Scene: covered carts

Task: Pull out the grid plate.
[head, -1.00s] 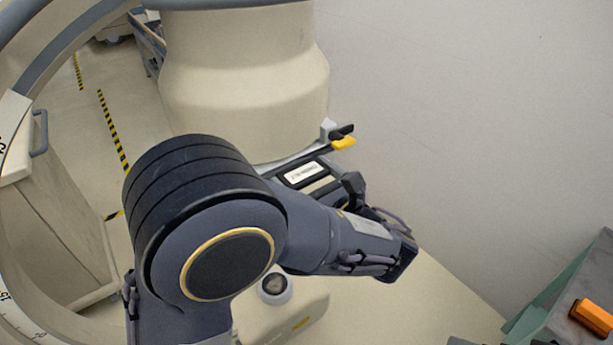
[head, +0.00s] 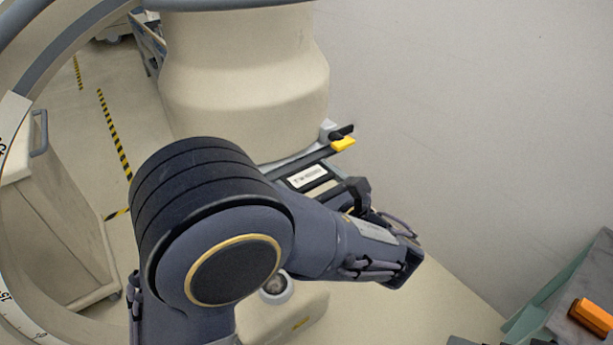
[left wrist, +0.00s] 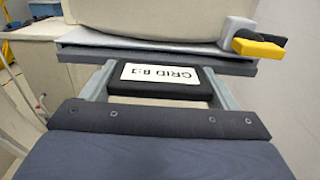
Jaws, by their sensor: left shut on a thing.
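The grid plate (left wrist: 155,53) is a thin dark grey plate with a black handle and a white label reading GRID 8:1, upside down in the left wrist view. In the head view, the plate (head: 318,157) juts out below the cream round housing. The plate's far part is hidden under the housing. My right gripper is not in view.
A yellow-tipped latch (head: 343,144) sits at the plate's right corner. The cream housing (head: 245,85) stands behind, with a bare wall to the right. A cream cart (head: 60,220) stands at left.

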